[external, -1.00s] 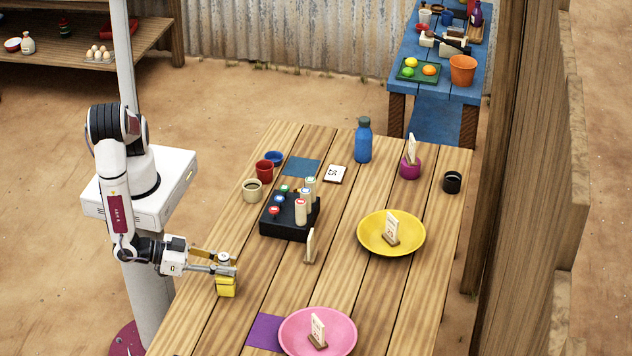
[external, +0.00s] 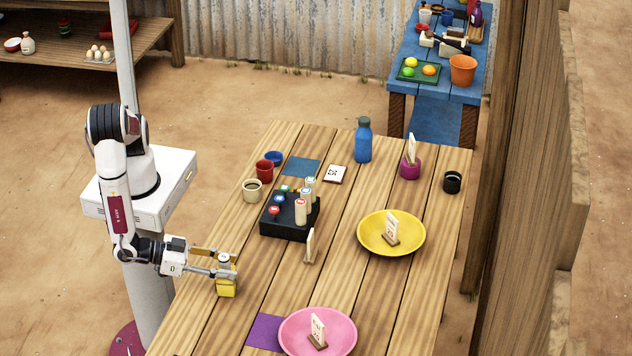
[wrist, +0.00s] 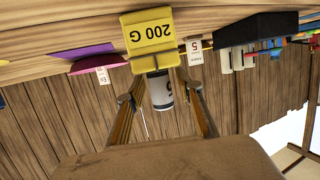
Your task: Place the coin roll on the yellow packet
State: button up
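The coin roll (external: 224,261), a short pale cylinder with a dark end, stands upright on top of the yellow packet (external: 227,287) near the table's left edge. In the wrist view, the roll (wrist: 161,92) shows against the packet (wrist: 148,36), which is marked 200 G. My gripper (external: 231,265) is at the roll's height, one finger on either side of it. In the wrist view, the fingers are spread, with gaps between them and the roll. The exact contact between roll and packet is partly hidden.
A black block with several rolls (external: 290,228) stands behind, with a small upright card (external: 310,246) beside it. A pink plate (external: 343,345) and purple mat (external: 264,331) lie to the right front. A yellow plate (external: 370,247) is farther right. Bare table surrounds the packet.

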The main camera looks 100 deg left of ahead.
jog(key=v, duration=1.2)
jog(key=shift+r, duration=0.15)
jog(key=shift+w, duration=0.1)
dwell(0.7)
jog(key=w+d+r+g+h, duration=0.35)
jog(key=w+r+h, duration=0.2)
jog(key=w, duration=0.45)
jog(key=w+a+r+m+g+h, duration=0.15)
jog(key=a+r+h, duration=0.35)
jog(key=r, duration=0.6)
jog(key=s+a+g+y, duration=0.1)
jog(key=s+a, duration=0.5)
jog(key=a, duration=0.3)
jog(key=s+a+r+m+g+y, duration=0.1)
jog(key=s+a, duration=0.4)
jog(key=a, duration=0.5)
jog(key=s+a+r+m+g+y, duration=0.1)
jog(key=s+a+y, duration=0.2)
jog(key=s+a, duration=0.3)
jog(key=a, duration=0.3)
jog(key=shift+s+a, duration=0.2)
jog(key=shift+s, duration=0.1)
